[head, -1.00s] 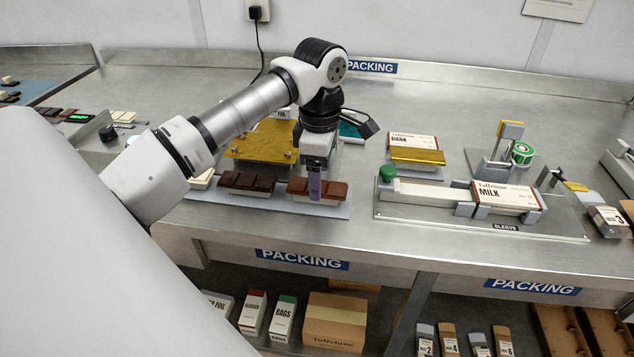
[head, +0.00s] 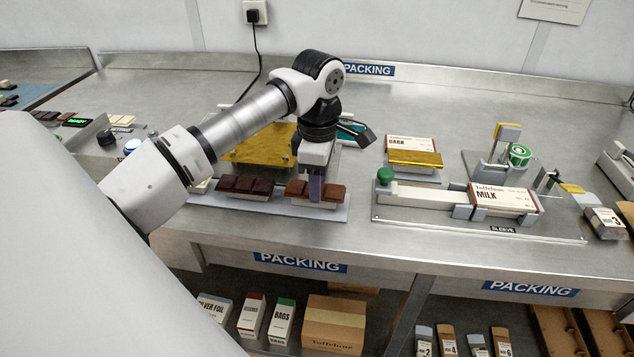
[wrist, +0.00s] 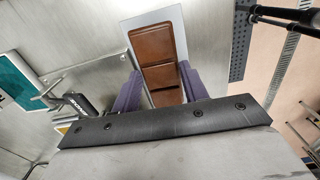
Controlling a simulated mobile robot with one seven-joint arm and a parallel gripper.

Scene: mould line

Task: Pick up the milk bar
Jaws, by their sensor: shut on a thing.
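The milk bar (head: 333,193) is the lighter brown segmented chocolate bar on the right part of a pale tray (head: 270,206) at the bench front. In the wrist view the bar (wrist: 154,42) runs away between the purple fingers. My gripper (head: 316,190) points down over the bar, and its fingers are shut on the bar's sides; in the wrist view the fingers (wrist: 158,88) stand on either side of it. The bar still appears at tray level; I cannot tell whether it is clear of its support. A darker chocolate bar (head: 245,186) lies on the tray to the left.
A gold foil sheet (head: 262,146) lies on a stand behind the bars. To the right are the sleeve fixture (head: 425,213) with a MILK carton (head: 503,197) and a DARK carton (head: 410,143). Bare bench lies between the tray and the fixture.

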